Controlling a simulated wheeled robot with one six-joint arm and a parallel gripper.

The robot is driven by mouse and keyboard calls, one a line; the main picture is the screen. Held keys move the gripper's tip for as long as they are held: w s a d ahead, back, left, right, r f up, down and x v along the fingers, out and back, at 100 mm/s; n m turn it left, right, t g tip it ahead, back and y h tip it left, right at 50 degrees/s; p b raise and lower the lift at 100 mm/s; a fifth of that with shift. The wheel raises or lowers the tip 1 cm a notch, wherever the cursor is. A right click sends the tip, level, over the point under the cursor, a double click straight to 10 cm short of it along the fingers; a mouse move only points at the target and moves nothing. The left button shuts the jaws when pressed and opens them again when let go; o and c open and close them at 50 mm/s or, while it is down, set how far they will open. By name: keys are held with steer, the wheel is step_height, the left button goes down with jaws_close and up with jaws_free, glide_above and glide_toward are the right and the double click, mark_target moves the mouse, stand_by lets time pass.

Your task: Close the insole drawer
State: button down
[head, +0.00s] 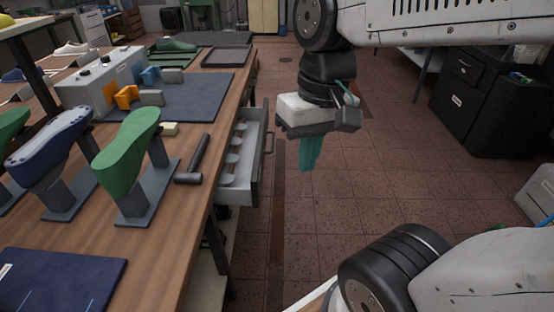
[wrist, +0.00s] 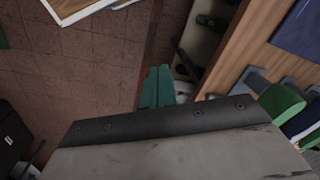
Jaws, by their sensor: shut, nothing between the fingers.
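The insole drawer (head: 256,160) is pulled out from the right edge of the workbench in the head view. It has grey walls, a dark bar handle (head: 268,125) on its front, and several pale insoles (head: 233,157) inside. My gripper (head: 310,165) hangs with its teal fingers pointing down, to the right of the drawer front in the picture. The fingers are shut and empty, apart from the handle. They also show in the wrist view (wrist: 157,85), above the floor near the bench side. I cannot make out the drawer in the wrist view.
The wooden workbench (head: 90,238) carries a hammer (head: 195,160), a green shoe last (head: 126,150) on a stand, and a dark mat (head: 185,98). Black drawer cabinets (head: 490,100) stand at the right. The tiled floor (head: 390,175) between is open.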

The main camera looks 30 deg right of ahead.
steer(key=w+d+f+m+y, duration=0.3)
steer(key=w+f+m, duration=0.1)
steer(key=w, duration=0.4)
steer(key=w+d+f+m+g+y, duration=0.1)
steer(key=w+d+f+m+y, duration=0.25)
steer(key=w, duration=0.45)
steer(key=w+d+f+m+y, duration=0.2)
steer(key=w+f+m+y, duration=0.15)
steer(key=w, duration=0.55)
steer(key=w+d+f+m+t+y, duration=0.25)
steer(key=d+f+m+t, duration=0.3)
steer(key=d+f, duration=0.55)
steer(key=w+d+f+m+t+y, duration=0.2)
steer(key=w+d+f+m+t, duration=0.4)
steer(key=f, duration=1)
steer(key=w+a+m, duration=0.1)
steer(key=w+a, duration=0.4)
steer(key=a, duration=0.4)
steer(key=shift+w+a+g, duration=0.2)
steer(key=shift+a+g, duration=0.15)
steer(key=shift+a, duration=0.05)
steer(key=shift+h, duration=0.25)
